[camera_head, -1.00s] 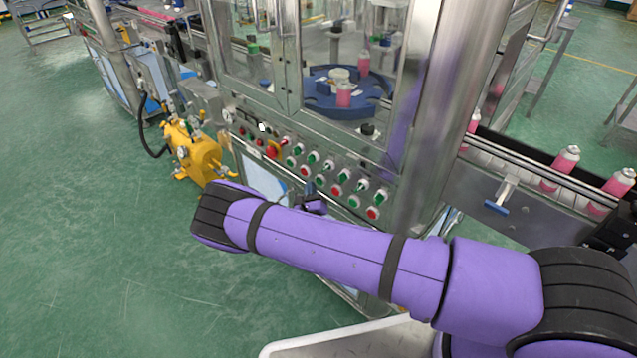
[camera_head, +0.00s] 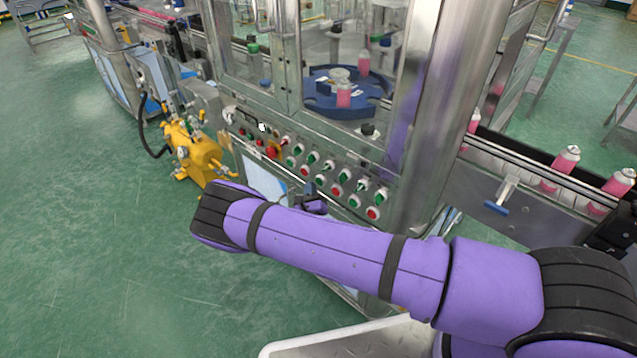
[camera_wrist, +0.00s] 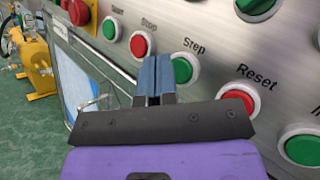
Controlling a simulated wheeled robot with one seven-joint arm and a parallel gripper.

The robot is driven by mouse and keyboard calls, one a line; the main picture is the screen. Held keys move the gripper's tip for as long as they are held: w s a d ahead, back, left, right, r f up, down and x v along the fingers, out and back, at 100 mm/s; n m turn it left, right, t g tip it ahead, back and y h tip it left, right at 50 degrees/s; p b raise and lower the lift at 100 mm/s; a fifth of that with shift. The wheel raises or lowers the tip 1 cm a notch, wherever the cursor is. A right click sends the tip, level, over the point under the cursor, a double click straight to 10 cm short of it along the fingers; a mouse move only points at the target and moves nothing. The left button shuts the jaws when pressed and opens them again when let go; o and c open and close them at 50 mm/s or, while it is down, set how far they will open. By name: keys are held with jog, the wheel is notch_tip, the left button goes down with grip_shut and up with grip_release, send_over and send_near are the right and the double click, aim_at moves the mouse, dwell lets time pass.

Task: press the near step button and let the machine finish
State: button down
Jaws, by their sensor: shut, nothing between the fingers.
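The Step button (camera_wrist: 182,70) is green in a white ring, under the printed word "Step" in the wrist view. In the head view it appears as a green button (camera_head: 320,182) in the lower row. My gripper (camera_wrist: 153,66) is shut and empty, its blue fingertips together just left of the button and overlapping its edge in the picture. I cannot tell whether they touch it. In the head view the gripper (camera_head: 309,188) is mostly hidden behind my arm. The machine (camera_head: 400,170) has a blue turntable (camera_head: 320,103) with pink cans behind its windows.
A red Stop button (camera_wrist: 140,44) and a red Reset button (camera_wrist: 237,98) sit close on either side. Switch knobs (camera_wrist: 254,6) line the row above. A yellow unit (camera_head: 195,155) stands on the floor at left. A conveyor with pink cans (camera_head: 560,170) runs at right.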

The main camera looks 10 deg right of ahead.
jog(key=shift+w+d, duration=0.1)
jog(key=shift+d, duration=0.05)
dwell(0.7)
jog(key=shift+w+d, duration=0.15)
jog(key=shift+d, duration=0.05)
jog(key=shift+w+d, duration=0.2)
jog(key=shift+d, duration=0.1)
dwell(0.8)
jog(key=shift+s+a, duration=0.1)
dwell(0.3)
jog(key=shift+s+a, duration=0.4)
jog(key=shift+a, duration=0.2)
jog(key=shift+s+a, duration=0.75)
jog(key=shift+a, duration=0.25)
jog(key=shift+s+a, duration=0.7)
jog(key=shift+a, duration=0.25)
